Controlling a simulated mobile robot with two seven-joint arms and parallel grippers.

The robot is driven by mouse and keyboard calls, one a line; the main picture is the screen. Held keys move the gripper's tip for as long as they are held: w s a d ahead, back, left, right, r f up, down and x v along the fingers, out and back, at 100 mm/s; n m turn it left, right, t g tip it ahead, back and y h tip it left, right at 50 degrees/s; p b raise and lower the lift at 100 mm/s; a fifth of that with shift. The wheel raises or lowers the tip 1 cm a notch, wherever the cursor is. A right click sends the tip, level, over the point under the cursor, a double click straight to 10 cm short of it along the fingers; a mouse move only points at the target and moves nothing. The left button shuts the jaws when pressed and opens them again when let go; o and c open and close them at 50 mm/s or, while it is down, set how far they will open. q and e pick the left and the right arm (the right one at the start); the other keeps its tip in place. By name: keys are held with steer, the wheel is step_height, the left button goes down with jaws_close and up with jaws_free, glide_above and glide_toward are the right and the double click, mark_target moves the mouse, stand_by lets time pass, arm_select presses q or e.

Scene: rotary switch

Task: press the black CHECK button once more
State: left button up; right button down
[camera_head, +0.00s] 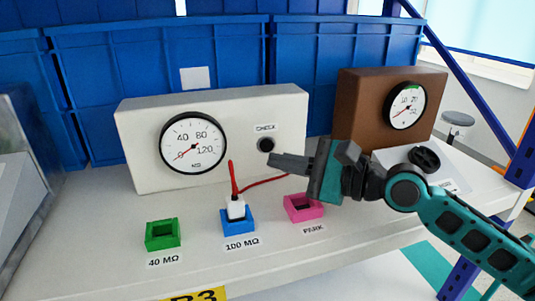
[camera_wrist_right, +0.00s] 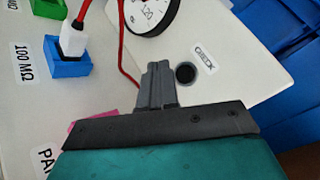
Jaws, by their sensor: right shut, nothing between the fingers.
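The black CHECK button (camera_head: 266,144) sits on the front face of a white meter box (camera_head: 140,140), below its CHECK label. It also shows in the right wrist view (camera_wrist_right: 185,73). My right gripper (camera_head: 271,159) is shut and empty. Its fingertips are close to the button, just below and to its right in the head view. In the wrist view the fingertips (camera_wrist_right: 158,66) are beside the button; I cannot tell whether they touch the box. The round gauge (camera_head: 193,143) on the box has its needle toward the low end. My left gripper is not in view.
A red probe with a white plug (camera_head: 236,208) stands in the blue 100 MΩ socket (camera_head: 238,226), its red cable running right. A green 40 MΩ socket (camera_head: 162,234) and a pink PARK socket (camera_head: 299,212) are on the table. A brown gauge box (camera_head: 362,110) stands behind my right arm.

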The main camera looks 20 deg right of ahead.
mark_target(267, 146)
steer(key=shift+w, duration=1.15)
stand_by(0.9)
steer(key=shift+w+r, duration=0.1)
steer(key=shift+w, duration=0.05)
stand_by(0.3)
steer(key=shift+w, duration=0.25)
steer(key=shift+w, duration=0.1)
stand_by(0.3)
